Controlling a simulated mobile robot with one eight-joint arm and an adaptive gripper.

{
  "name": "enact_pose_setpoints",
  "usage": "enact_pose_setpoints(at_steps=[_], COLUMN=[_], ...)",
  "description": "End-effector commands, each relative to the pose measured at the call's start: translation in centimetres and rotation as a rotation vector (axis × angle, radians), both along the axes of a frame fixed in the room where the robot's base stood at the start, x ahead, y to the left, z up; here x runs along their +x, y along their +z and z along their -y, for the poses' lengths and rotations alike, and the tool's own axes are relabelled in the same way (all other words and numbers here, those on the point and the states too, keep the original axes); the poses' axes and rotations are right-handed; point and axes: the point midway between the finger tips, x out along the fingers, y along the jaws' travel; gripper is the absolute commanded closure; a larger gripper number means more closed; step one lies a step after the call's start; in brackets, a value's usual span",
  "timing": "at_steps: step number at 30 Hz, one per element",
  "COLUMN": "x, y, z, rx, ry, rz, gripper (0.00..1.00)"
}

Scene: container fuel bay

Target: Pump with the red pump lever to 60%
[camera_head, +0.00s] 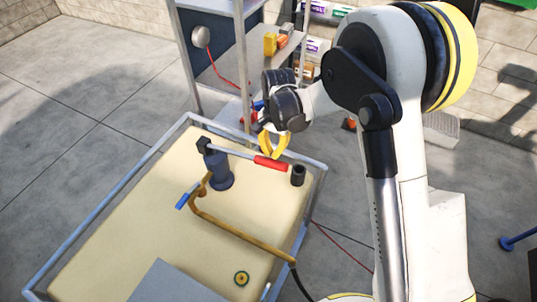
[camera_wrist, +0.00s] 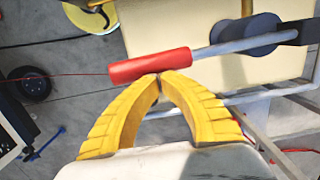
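The red pump lever (camera_head: 270,163) is a grey rod with a red grip, joined at its left end to a dark blue pump (camera_head: 219,172) on a cream tank top. In the head view it slopes slightly down to the right. In the wrist view the red grip (camera_wrist: 150,66) lies across the picture just beyond my fingertips. My gripper (camera_head: 272,153) has yellow fingers whose tips meet in the wrist view (camera_wrist: 159,80). The tips are at the grip, apparently above it. Whether they touch it is unclear. Nothing shows between them.
The cream tank top (camera_head: 110,240) has a blue-grey rail around it. A brown pipe (camera_head: 225,226) with a blue handle (camera_head: 187,196) and a black cylinder (camera_head: 298,175) stand on it. A metal shelf (camera_head: 240,60) is behind. Grey floor at left is open.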

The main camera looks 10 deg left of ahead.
Motion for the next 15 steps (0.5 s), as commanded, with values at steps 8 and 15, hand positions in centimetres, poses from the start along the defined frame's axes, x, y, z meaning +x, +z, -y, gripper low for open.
enact_pose_setpoints(at_steps=[8,15], x=[1.2,1.2], y=[0.4,1.3], z=[0.4,0.5], rx=[0.0,0.0], ry=[0.0,-0.001], rz=[0.0,0.0], gripper=[1.0,1.0])
